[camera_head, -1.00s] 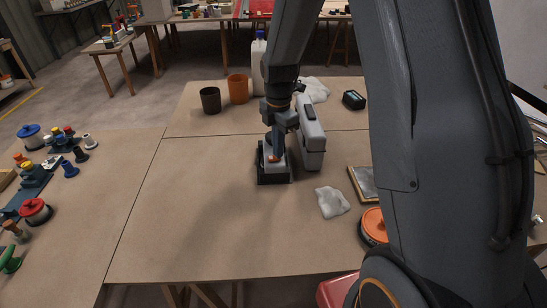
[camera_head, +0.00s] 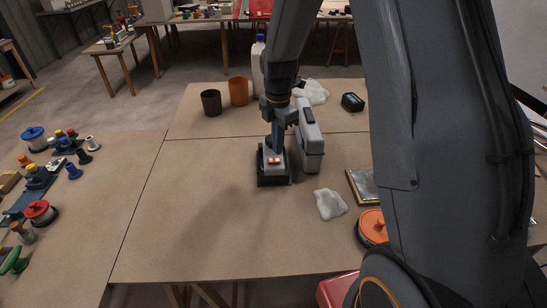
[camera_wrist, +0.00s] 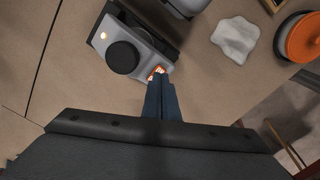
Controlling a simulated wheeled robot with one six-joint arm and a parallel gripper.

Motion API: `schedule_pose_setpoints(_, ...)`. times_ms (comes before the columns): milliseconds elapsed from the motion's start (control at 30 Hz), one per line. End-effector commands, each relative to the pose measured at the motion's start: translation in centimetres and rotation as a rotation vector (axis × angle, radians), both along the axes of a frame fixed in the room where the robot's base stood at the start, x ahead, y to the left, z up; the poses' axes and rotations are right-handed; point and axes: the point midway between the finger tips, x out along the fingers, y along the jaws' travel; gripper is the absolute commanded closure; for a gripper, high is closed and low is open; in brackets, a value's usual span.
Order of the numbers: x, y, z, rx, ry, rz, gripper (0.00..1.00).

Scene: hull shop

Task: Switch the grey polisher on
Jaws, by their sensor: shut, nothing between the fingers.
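The grey polisher (camera_head: 266,174) stands on the table on a black base, as a grey-topped body. An orange-red switch (camera_head: 274,160) glows on its top. In the wrist view the polisher (camera_wrist: 150,44) shows a round black knob (camera_wrist: 123,57), a small lit lamp (camera_wrist: 102,36) and the glowing switch (camera_wrist: 157,71). My gripper (camera_head: 275,148) is shut and empty, pointing down at the polisher by the switch. In the wrist view my fingertips (camera_wrist: 158,77) cover part of the switch; I cannot tell whether they touch it.
A grey case with a handle (camera_head: 310,145) stands close right of the polisher. White cloths (camera_head: 330,204), an orange-lidded tin (camera_head: 373,226) and a framed plate (camera_head: 362,184) lie to the right. Two cups (camera_head: 211,102) and a white jug (camera_head: 258,72) stand behind. The table's left front is clear.

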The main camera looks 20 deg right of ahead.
Motion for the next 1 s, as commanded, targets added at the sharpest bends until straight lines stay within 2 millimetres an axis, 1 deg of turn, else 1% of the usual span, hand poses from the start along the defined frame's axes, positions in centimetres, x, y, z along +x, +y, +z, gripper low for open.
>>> schedule_pose_setpoints(33,0.0,0.0,0.6,0.000,0.000,0.000,1.00)
schedule_pose_setpoints(100,0.0,0.0,1.1,0.000,0.000,0.000,1.00)
schedule_pose_setpoints(500,0.0,0.0,3.8,0.000,0.000,0.000,1.00)
schedule_pose_setpoints(1000,-0.1,0.0,3.8,0.000,-0.001,-0.009,1.00)
